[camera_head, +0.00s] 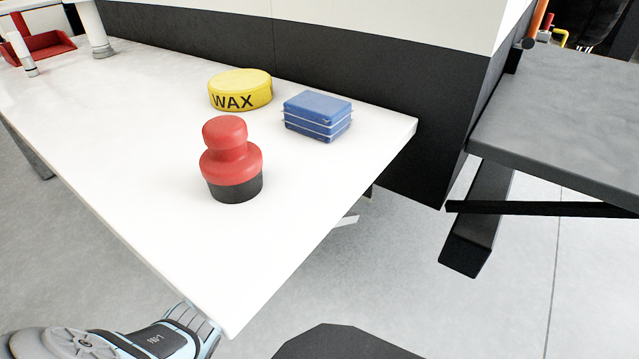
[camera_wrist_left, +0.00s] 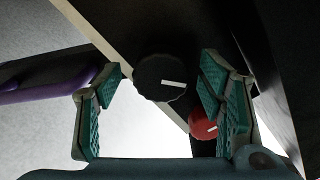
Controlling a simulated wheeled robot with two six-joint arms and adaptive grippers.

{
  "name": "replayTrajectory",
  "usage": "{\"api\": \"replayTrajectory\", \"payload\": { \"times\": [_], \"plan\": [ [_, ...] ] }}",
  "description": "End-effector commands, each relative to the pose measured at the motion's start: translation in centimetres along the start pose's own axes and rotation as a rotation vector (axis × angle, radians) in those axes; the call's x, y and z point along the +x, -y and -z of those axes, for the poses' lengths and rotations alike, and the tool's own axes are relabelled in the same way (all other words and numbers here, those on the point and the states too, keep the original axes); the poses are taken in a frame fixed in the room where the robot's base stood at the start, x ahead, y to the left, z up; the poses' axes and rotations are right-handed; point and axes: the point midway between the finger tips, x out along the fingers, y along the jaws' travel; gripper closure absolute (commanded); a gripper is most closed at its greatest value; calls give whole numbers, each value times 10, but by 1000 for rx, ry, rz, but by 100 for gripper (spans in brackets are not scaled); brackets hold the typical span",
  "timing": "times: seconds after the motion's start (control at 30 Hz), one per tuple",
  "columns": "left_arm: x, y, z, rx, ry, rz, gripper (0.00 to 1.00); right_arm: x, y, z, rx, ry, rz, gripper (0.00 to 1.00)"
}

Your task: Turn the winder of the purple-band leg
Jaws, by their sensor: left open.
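In the left wrist view my left gripper (camera_wrist_left: 160,90) is open, with its teal-padded fingers spread wide. A round black knob with a white mark (camera_wrist_left: 160,75), which looks like a winder, shows in the gap between the fingertips. I cannot tell how far in front of the fingers it is; no contact shows. A purple band (camera_wrist_left: 50,86) on a dark bar shows at the left, outside the left finger. In the head view part of my left arm shows at the lower left, by the table's near corner; its fingers are hidden there. My right gripper is out of view.
A red knob with a white mark (camera_wrist_left: 204,125) shows beside the right finger. In the head view a white table (camera_head: 130,150) carries a yellow WAX tin (camera_head: 240,90), a blue block (camera_head: 318,116) and a red-and-black knobbed object (camera_head: 231,160). A grey slab (camera_head: 570,115) stands at the right.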

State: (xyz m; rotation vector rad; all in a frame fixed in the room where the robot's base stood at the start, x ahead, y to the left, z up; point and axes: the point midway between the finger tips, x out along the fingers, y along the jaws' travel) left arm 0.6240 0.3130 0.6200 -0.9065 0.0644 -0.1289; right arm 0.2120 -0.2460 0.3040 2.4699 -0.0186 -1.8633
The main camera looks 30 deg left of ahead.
Motion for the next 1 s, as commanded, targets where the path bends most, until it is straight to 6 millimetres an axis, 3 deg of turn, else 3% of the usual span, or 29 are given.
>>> {"api": "replayTrajectory", "payload": {
  "times": [0.33, 0.67, 1.0],
  "plan": [
    [8, 1, 0, -1, 0, 0, 38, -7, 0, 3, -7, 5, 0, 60],
    [8, 0, 0, -1, 1, -1, 86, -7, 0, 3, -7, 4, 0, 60],
    [7, 0, -1, -48, 1, -2, 86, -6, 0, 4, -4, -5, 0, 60]
  ]
}}
